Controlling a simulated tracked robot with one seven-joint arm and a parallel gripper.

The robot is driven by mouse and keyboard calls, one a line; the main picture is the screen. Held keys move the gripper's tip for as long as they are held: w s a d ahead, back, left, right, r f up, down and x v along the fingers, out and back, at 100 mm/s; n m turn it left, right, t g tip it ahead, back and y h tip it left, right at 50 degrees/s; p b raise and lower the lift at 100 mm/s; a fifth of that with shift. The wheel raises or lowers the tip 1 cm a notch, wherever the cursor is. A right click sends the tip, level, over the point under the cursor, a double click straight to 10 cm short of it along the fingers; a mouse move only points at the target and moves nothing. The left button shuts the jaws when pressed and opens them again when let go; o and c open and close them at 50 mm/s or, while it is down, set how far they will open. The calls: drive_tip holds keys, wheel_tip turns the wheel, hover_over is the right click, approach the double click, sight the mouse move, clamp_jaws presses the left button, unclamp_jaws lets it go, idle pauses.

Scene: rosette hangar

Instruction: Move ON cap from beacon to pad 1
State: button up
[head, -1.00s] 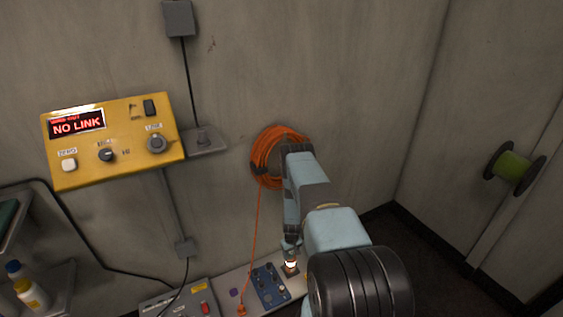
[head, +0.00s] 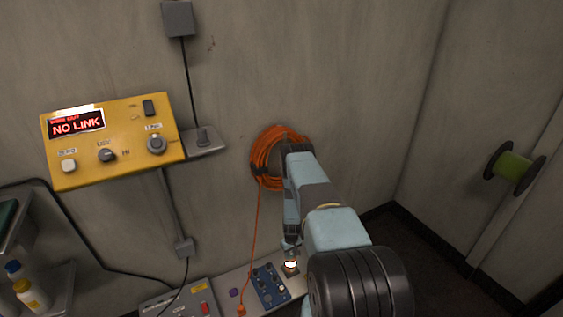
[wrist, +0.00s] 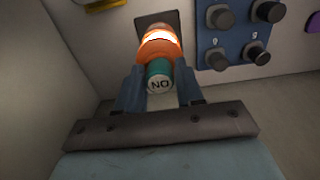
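The beacon (wrist: 160,44) glows orange and white on a dark square mount in the wrist view. It also shows small below my arm in the head view (head: 291,265). The ON cap (wrist: 159,78) is teal with a pale face, its lettering upside down, at the beacon's near end. My gripper (wrist: 161,92) has one finger on each side of the cap, very close to it. Whether both fingers press on the cap is not clear. A blue panel (wrist: 240,32) with several dark knobs lies right of the beacon. I cannot identify pad 1.
A yellow box (head: 115,140) reading NO LINK hangs on the wall at left. An orange cable coil (head: 265,160) hangs behind my arm, its cable running down to the bench (head: 232,280). A grey switch box (head: 180,300) is left of the blue panel.

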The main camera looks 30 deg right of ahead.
sight(291, 252)
clamp_jaws()
drive_tip(key=shift+r, duration=0.1)
drive_tip(key=shift+r, duration=2.9)
drive_tip(key=s+a+f, duration=0.3)
drive_tip(key=a, duration=0.2)
drive_tip(key=s+a+f, duration=0.3)
drive_tip(key=a, duration=0.3)
drive_tip(key=s+a+f, duration=0.3)
drive_tip(key=s+a, duration=0.1)
drive_tip(key=a, duration=0.2)
drive_tip(key=shift+a+f, duration=0.15)
drive_tip(key=shift+a, duration=0.05)
drive_tip(key=shift+f, duration=2.8)
